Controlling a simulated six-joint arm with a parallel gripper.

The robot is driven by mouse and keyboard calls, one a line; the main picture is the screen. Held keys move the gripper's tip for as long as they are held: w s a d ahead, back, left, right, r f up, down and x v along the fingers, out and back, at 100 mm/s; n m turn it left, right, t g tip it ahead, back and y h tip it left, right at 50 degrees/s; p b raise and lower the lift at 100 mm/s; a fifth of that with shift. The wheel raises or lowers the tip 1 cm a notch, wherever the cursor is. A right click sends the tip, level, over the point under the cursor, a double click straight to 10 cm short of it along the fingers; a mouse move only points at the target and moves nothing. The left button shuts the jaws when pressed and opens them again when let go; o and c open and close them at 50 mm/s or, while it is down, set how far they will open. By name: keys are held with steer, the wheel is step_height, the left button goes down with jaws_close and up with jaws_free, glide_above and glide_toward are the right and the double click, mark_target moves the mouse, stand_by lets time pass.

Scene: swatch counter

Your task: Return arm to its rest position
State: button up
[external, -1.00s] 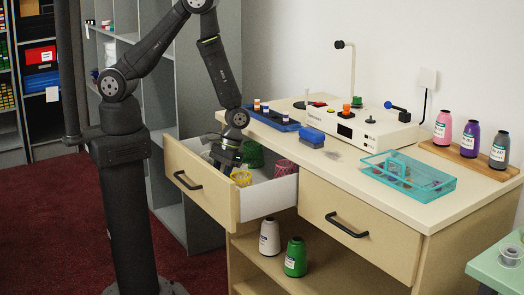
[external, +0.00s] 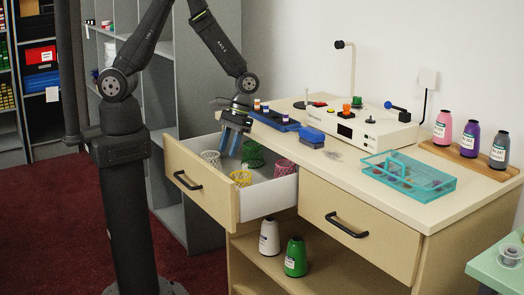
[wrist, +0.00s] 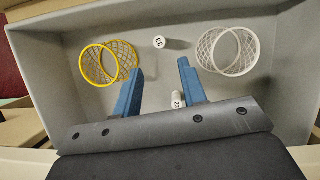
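My gripper (external: 231,148) hangs over the left part of the open drawer (external: 268,200), its blue fingers pointing down. In the wrist view my gripper (wrist: 160,67) is open, with a clear gap between the fingertips and nothing held. A yellow wire basket (wrist: 107,63) lies to the left of the fingers and a white wire basket (wrist: 228,50) to the right. A small white labelled cylinder (wrist: 160,42) lies on the drawer floor beyond the fingertips. Another small white cylinder (wrist: 178,97) shows between the fingers near the gripper's body, partly hidden.
The drawer also holds a green basket (external: 253,153) and a red basket (external: 284,167). Grey shelving (external: 212,75) stands behind my arm.

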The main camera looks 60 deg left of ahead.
steer(key=shift+w+r, duration=0.2)
steer(key=shift+r, duration=0.25)
steer(key=shift+f, duration=0.1)
steer(key=x, duration=1.2)
steer(key=shift+f, duration=0.15)
steer(key=shift+r, duration=0.75)
